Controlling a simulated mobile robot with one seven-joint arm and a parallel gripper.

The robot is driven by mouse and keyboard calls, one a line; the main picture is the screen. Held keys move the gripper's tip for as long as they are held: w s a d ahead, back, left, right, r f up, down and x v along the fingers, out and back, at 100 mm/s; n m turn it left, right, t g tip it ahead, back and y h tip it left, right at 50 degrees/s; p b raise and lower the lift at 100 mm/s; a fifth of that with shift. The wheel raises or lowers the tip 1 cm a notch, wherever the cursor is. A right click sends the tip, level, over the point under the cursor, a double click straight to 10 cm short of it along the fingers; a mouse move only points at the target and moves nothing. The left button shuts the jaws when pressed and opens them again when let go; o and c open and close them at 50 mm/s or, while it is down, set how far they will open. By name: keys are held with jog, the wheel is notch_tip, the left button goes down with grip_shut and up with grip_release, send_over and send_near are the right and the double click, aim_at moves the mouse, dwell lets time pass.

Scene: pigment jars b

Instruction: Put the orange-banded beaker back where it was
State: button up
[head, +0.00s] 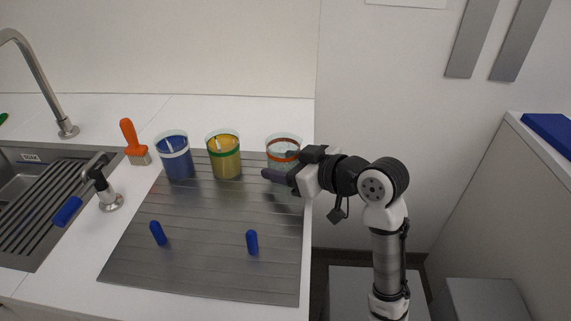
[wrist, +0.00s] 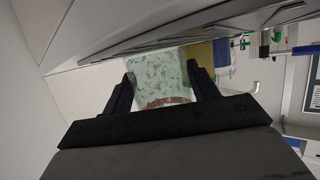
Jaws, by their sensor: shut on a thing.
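The orange-banded beaker (head: 283,146) is a clear glass with an orange-red band near its upper part. It is at the back right of the grey ribbed mat (head: 200,265), right of the other beakers. My gripper (head: 281,176) reaches it from the right and is shut on it. In the wrist view the beaker (wrist: 160,76), pale green with speckles, sits between the two fingers of my gripper (wrist: 160,90), its orange band at the lower edge. The gripper hides the beaker's lower part in the head view, so I cannot tell whether its base touches the mat.
A yellow beaker with a green band (head: 224,158) and a blue beaker with a white band (head: 175,160) stand to the left. An orange brush (head: 133,140), a sink (head: 30,200) and two blue pegs (head: 252,242) are nearby. The mat's middle is clear.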

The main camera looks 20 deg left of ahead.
jog(key=shift+f, duration=0.1)
jog(key=o, duration=1.2)
jog(key=shift+r, duration=0.25)
jog(key=b+v, duration=0.1)
jog(key=v, duration=1.1)
jog(key=shift+b, duration=0.3)
jog(key=shift+d, duration=0.1)
